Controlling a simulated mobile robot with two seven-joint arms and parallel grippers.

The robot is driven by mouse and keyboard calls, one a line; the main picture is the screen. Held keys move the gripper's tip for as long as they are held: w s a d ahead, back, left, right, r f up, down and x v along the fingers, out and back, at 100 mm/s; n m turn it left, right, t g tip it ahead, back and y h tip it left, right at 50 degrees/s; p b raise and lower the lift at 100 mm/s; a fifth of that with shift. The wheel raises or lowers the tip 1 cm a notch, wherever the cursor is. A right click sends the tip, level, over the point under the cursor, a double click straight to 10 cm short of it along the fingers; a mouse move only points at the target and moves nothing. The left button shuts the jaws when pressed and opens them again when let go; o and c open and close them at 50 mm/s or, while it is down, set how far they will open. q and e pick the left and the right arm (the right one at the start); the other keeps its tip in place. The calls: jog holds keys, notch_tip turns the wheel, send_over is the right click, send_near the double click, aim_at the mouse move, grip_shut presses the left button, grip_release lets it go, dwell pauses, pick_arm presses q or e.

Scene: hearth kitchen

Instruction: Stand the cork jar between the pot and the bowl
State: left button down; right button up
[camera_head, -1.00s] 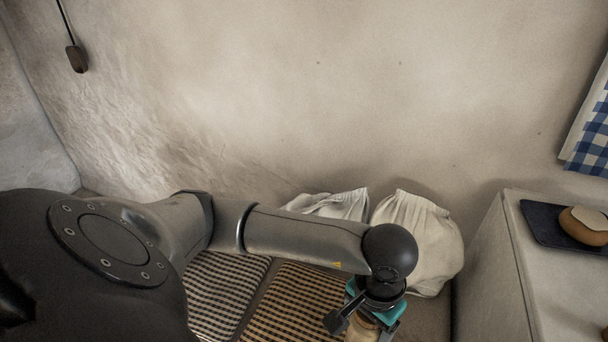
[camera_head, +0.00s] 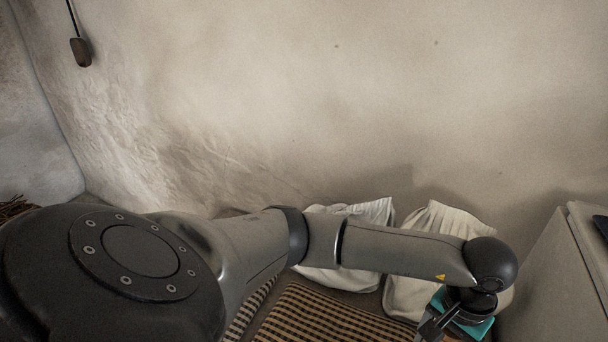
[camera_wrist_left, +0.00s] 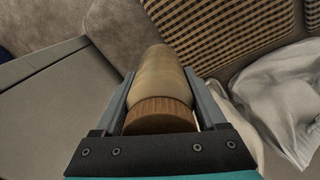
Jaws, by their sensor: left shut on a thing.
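In the left wrist view the cork jar (camera_wrist_left: 160,82), a tan rounded body with a brown ribbed cork lid (camera_wrist_left: 160,114), sits between the two fingers of my left gripper (camera_wrist_left: 168,92). The fingers are shut on it, one on each side. In the head view my left gripper (camera_head: 447,325) is at the lower right edge, with its teal part (camera_head: 470,325) showing below the dark wrist; the jar is mostly hidden there. The pot and the bowl are not in view. My right gripper is not in view.
Pale cloth sacks (camera_head: 345,275) lean against the wall behind my left arm. Checked cushions (camera_head: 318,318) lie on the seat below. A pale cabinet (camera_head: 560,275) stands close to the right of my left gripper. It also shows in the left wrist view (camera_wrist_left: 60,110).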

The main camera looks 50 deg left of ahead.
pick_arm(q)
jog(key=w+d+f+b, duration=0.2)
jog(key=w+f+b, duration=0.2)
jog(key=f+b, duration=0.2)
jog(key=shift+w+d+b, duration=0.15)
jog(key=shift+b, duration=0.15)
pick_arm(e)
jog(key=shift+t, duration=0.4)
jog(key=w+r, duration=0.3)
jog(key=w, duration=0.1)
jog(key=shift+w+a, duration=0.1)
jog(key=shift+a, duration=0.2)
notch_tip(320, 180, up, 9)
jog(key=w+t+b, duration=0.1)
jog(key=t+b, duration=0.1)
jog(key=b, duration=0.3)
pick_arm(q)
jog(key=shift+f+b, duration=1.4)
jog(key=shift+f, duration=8.65)
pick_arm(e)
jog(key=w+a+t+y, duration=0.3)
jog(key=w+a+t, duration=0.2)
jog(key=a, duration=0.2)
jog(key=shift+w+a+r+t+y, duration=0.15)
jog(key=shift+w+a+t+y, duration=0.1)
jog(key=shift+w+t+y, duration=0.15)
